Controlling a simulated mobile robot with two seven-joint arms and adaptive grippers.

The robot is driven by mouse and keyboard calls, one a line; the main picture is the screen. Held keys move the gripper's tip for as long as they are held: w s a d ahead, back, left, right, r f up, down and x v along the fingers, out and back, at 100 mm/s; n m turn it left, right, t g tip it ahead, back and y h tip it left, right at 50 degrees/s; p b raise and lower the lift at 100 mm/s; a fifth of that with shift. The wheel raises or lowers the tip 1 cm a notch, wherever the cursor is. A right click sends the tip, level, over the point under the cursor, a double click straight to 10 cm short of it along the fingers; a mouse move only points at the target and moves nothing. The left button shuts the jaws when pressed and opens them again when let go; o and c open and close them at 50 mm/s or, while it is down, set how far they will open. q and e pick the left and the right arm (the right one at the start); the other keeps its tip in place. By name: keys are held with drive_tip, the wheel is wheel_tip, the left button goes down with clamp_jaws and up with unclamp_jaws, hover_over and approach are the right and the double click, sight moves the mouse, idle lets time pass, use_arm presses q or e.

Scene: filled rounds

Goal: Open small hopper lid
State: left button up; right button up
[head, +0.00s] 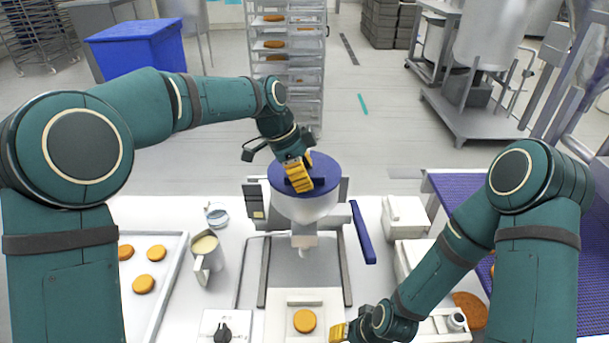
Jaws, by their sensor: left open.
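The small hopper (304,208) is a white bowl on a depositing machine in the middle of the table. Its round blue lid (319,180) lies flat on top and covers it. My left gripper (299,178), with yellow fingers, is open and sits right at the lid, over its dark handle; whether it touches the handle I cannot tell. My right gripper (340,332) is low at the front, beside the round under the nozzle. Its fingers show only in part.
An orange round (305,321) lies on a plate under the nozzle. A jug (206,252) of cream stands left of the machine, beside a tray (172,268) of rounds. A blue bar (362,232) and white boxes (405,216) are on the right.

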use_arm(q)
drive_tip(key=shift+d+f, duration=0.1)
drive_tip(key=shift+f, duration=0.1)
clamp_jaws()
drive_tip(key=shift+d, duration=0.15)
